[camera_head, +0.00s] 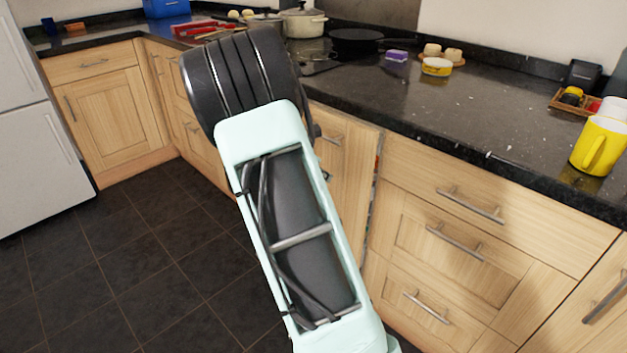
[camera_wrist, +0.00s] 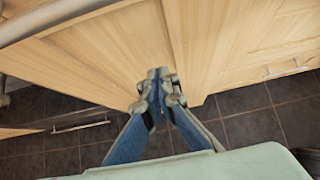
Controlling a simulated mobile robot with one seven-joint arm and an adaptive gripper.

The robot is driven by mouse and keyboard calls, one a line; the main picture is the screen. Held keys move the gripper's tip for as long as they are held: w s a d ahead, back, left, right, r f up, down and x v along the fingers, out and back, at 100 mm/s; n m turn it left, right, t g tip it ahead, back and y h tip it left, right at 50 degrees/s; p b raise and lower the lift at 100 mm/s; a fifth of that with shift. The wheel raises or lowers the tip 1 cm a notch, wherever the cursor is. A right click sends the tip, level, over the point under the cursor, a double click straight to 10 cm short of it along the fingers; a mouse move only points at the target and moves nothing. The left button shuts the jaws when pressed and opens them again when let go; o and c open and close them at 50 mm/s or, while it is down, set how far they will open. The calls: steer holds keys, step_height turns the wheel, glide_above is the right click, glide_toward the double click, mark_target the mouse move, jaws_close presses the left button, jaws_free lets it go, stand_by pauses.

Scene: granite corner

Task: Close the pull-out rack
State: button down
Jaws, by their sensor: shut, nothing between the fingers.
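The pull-out rack's wooden front (camera_head: 348,172) is partly hidden behind my arm in the head view. It appears to stand slightly out from the cabinets, with a narrow dark, speckled gap along its right edge. A handle shows near its top. In the wrist view a wooden front (camera_wrist: 110,50), which I take to be the rack's, fills the upper left. My gripper (camera_wrist: 158,82) is shut and empty, with its tips near this front's lower right part. I cannot tell whether they touch it. In the head view my arm hides most of the gripper.
A drawer stack (camera_head: 470,245) stands right of the rack, with bar handles sticking out. The black countertop (camera_head: 480,110) runs above, with a yellow mug (camera_head: 597,148) near its front edge. A white fridge (camera_head: 38,130) is at the left. The dark tiled floor (camera_head: 150,270) is clear.

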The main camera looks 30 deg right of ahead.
mark_target(338, 161)
steer(key=shift+w+d, duration=0.25)
steer(key=shift+d, duration=0.8)
steer(key=shift+d+r, duration=0.15)
steer(key=shift+d, duration=0.1)
steer(key=shift+w+d+p, duration=0.2)
steer(key=shift+d+p, duration=0.25)
steer(key=shift+d, duration=0.25)
steer(key=shift+w+d+p, duration=0.25)
steer(key=shift+d+p, duration=0.15)
steer(key=shift+d, duration=0.35)
steer(key=shift+w+d+p, duration=0.2)
steer(key=shift+d+p, duration=0.25)
steer(key=shift+d, duration=0.25)
steer(key=shift+d+r, duration=0.1)
